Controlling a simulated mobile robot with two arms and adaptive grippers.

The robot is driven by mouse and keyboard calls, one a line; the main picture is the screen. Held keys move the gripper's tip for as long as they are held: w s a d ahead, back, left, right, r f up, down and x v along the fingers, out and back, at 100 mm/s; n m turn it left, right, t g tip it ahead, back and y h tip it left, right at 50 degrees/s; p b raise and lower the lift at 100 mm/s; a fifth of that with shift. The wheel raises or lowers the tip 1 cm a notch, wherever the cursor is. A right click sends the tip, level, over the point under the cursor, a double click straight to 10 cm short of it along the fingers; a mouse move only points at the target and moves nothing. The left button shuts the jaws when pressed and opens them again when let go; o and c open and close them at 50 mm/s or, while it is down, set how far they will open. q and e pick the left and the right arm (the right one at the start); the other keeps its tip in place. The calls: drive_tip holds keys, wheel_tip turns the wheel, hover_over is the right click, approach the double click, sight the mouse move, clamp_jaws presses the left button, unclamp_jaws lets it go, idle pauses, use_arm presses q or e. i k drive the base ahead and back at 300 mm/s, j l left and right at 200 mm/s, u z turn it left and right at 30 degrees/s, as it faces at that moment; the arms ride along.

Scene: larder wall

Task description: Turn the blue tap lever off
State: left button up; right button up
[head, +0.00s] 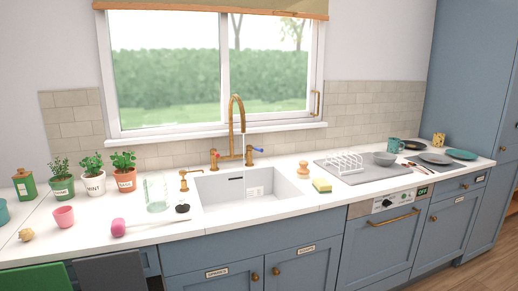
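The brass tap (237,112) stands behind the white sink (210,187), its tall spout curving over the basin. The blue tap lever (257,149) is on the right of the tap and points out to the right. A red lever (214,153) is on the left side. The levers are too small to tell exactly how far each is turned, and I cannot tell clearly whether water runs from the spout. Neither of my grippers is in view.
Left of the sink stand a glass jar (156,194), a pink-headed brush (118,228) and potted herbs (94,183). On the right are a wooden-topped brush (303,169), a sponge (322,185) and a dish rack (345,163). The counter's front edge before the sink is clear.

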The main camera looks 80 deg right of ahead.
sight(248, 147)
drive_tip(key=z, duration=2.5)
drive_tip(key=i+l+u, duration=0.1)
drive_tip(key=l, duration=0.2)
